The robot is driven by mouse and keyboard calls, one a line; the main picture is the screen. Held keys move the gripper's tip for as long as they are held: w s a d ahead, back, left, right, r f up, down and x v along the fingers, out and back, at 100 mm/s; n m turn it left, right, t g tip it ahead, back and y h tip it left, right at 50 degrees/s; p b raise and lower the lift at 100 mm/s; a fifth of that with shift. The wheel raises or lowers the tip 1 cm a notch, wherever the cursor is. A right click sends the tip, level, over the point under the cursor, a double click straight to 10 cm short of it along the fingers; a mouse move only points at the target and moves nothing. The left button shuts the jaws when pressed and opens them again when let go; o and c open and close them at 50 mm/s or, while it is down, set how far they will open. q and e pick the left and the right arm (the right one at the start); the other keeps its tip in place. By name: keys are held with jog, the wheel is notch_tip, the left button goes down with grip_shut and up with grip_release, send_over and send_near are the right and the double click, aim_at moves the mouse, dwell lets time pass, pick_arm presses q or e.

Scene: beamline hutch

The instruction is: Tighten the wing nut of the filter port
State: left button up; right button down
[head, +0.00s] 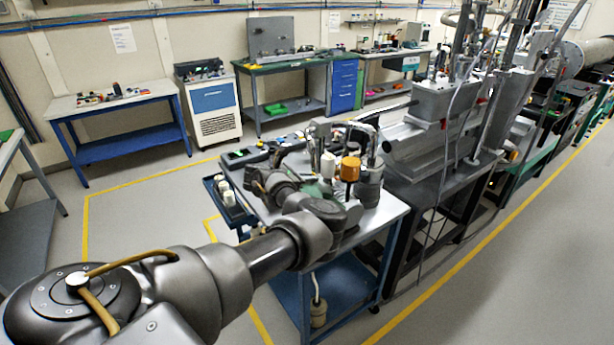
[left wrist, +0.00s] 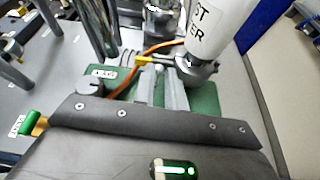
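My left gripper (left wrist: 160,72) shows in the left wrist view as two pale grey fingers over a green base plate (left wrist: 204,99). A narrow gap shows between them, and I see nothing held there. A white lettered cylinder (left wrist: 208,28) stands just beyond them to the right, with a grey metal fitting (left wrist: 196,71) at its foot. I cannot make out the wing nut clearly. In the head view my left arm reaches the bench, where a white cylinder (head: 327,164) stands; its gripper tips are hard to pick out. My right gripper is not in view.
The steel-topped bench (head: 376,219) also carries an orange-topped vessel (head: 350,169) and metal posts. An orange cable runs close to the fingers in the left wrist view. Beamline equipment (head: 445,103) stands to the right. Floor at the right is clear.

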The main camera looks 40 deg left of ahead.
pick_arm(q)
jog(key=shift+w, duration=0.1)
jog(key=shift+c, duration=0.4)
grip_shut()
